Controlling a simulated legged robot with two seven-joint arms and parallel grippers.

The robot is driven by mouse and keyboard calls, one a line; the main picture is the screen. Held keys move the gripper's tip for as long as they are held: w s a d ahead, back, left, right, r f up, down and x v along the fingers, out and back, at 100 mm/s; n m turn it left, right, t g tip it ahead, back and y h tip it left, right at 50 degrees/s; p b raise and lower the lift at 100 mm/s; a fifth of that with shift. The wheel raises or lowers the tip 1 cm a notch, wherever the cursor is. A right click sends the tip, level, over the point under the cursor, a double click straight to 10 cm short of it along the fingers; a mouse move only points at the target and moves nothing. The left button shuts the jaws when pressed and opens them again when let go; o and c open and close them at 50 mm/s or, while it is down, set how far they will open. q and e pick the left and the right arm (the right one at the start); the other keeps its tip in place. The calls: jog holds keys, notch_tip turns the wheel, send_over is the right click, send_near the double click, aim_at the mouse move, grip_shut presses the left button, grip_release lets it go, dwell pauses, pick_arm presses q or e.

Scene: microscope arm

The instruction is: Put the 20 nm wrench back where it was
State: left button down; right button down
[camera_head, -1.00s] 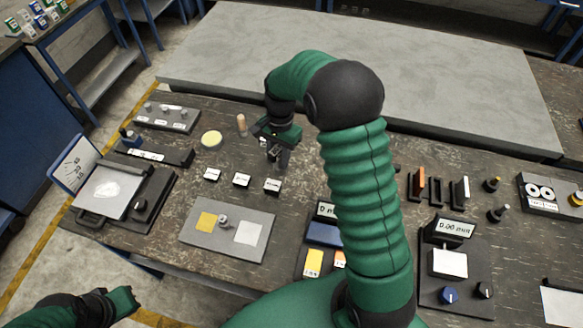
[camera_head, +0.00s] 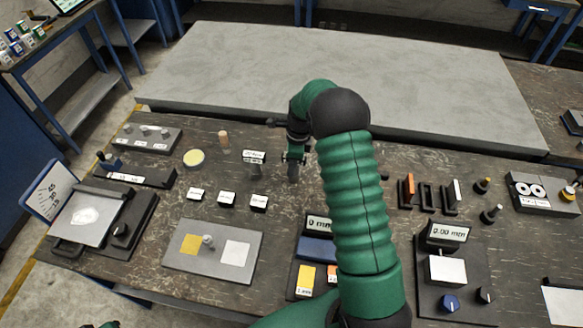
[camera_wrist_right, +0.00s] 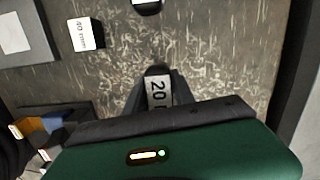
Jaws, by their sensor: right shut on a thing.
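My right gripper (camera_head: 293,168) is over the back middle of the bench in the head view. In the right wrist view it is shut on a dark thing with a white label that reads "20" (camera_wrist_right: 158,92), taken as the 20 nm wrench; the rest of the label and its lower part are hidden. A grey piece with a white label on top (camera_head: 254,157) stands upright just left of the gripper, apart from it. Three small black blocks with white labels (camera_head: 227,199) lie in a row in front. The nearest, reading "40" (camera_wrist_right: 85,34), shows in the wrist view.
A grey plate with yellow and white squares (camera_head: 213,249) lies in front. A box with a display and a blue part (camera_head: 318,249) stands front right, beside my arm. A wooden peg (camera_head: 223,140) and a yellow disc (camera_head: 194,158) are left. A raised grey slab (camera_head: 330,70) lies behind.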

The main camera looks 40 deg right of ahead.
jog(key=shift+f, duration=0.7)
jog(key=c, duration=1.1)
grip_release()
jog(key=shift+a, duration=0.1)
jog(key=shift+o, duration=0.2)
jog(key=shift+n, duration=0.3)
jog(key=r, duration=0.8)
jog(key=s+r, duration=0.1)
jog(key=r, duration=0.3)
jog(key=shift+d, duration=0.25)
jog(key=s+a+f+n, duration=0.1)
jog(key=s+a+n, duration=0.7)
jog(key=a+n, duration=0.3)
jog(key=s+a+f+n+t+h, duration=0.1)
jog(key=s+a+n, duration=0.6)
jog(key=a+n, duration=0.5)
jog(key=n, duration=0.3)
jog(key=shift+s+f+t, duration=0.2)
jog(key=shift+s+t, duration=0.1)
jog(key=shift+s, duration=0.05)
